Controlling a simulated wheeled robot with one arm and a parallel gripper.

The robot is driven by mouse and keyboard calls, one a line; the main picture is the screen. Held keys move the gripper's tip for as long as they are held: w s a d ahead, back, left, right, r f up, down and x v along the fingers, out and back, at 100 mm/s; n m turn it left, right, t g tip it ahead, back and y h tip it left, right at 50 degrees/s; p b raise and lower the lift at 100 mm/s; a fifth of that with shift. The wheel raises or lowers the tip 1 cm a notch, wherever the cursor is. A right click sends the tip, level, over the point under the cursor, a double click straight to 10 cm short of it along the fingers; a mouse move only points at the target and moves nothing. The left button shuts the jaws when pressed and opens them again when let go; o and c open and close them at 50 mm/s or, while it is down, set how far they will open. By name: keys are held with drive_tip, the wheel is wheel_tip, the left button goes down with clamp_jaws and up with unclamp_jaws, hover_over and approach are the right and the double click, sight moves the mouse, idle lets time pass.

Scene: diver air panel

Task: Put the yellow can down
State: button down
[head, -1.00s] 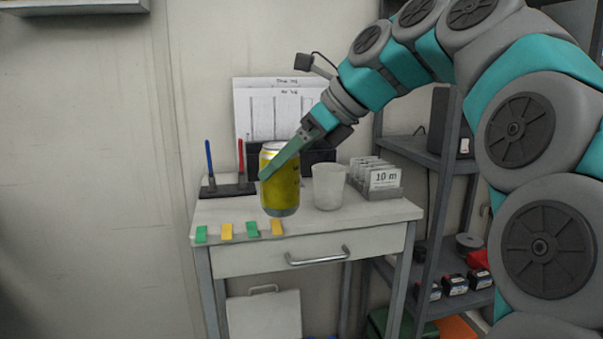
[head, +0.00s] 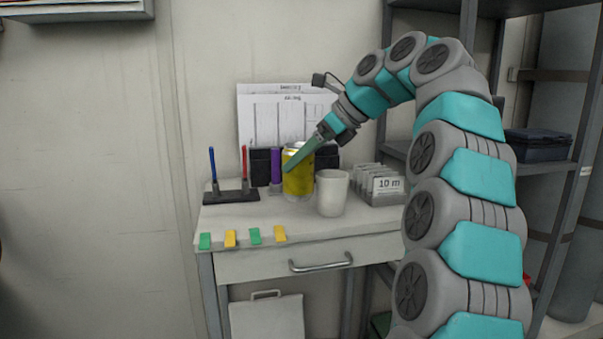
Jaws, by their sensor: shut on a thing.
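The yellow can (head: 298,180) is upright over the back part of the white table top (head: 245,218), behind and left of a white cup (head: 332,193). My gripper (head: 288,170) is shut on the can, reaching it from the upper right. The near finger lies across the can's upper front; the far finger is hidden. I cannot tell whether the can's base touches the table.
A dark stand with a blue pen (head: 212,165) and a red pen (head: 244,162) is at left. A purple object (head: 276,167) stands just left of the can. A "10 m" card holder (head: 381,186) is at right. Green and yellow tags (head: 230,239) line the front edge.

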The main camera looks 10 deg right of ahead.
sight(301, 173)
drive_tip(key=shift+f+b, duration=0.6)
drive_tip(key=shift+f, duration=1.1)
drive_tip(key=shift+f, duration=0.15)
unclamp_jaws()
